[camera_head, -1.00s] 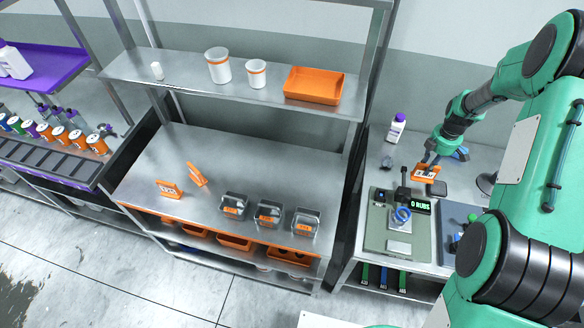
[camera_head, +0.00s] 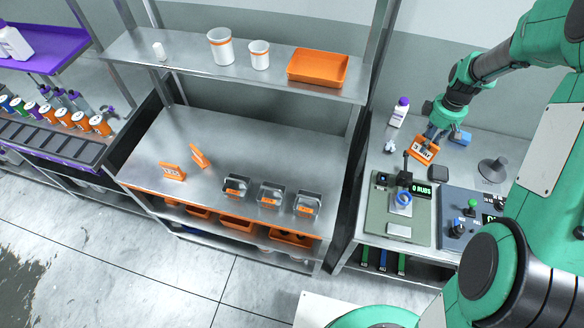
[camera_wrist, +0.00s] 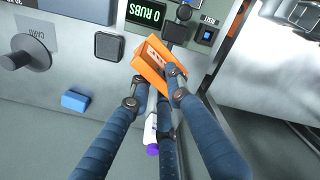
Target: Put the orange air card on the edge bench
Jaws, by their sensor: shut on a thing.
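The orange air card (camera_head: 424,150) has a pale label with dark print, too small to read surely. It is tilted, over the right-hand steel bench behind the rub counter. My gripper (camera_head: 430,138) is shut on it from above. In the wrist view the card (camera_wrist: 153,64) sits between the fingertips of my gripper (camera_wrist: 155,82), partly covered by them. I cannot tell whether it clears the bench top. The middle steel bench (camera_head: 240,140) has an orange front edge and carries two orange cards (camera_head: 173,172). No label shows which bench is the edge bench.
Several grey bins (camera_head: 270,194) stand along the middle bench's front right; its back is clear. A rub counter (camera_head: 421,188), a black pad (camera_head: 440,173) and a purple-capped bottle (camera_head: 399,111) are near the card. A rack post (camera_head: 352,170) stands between the benches.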

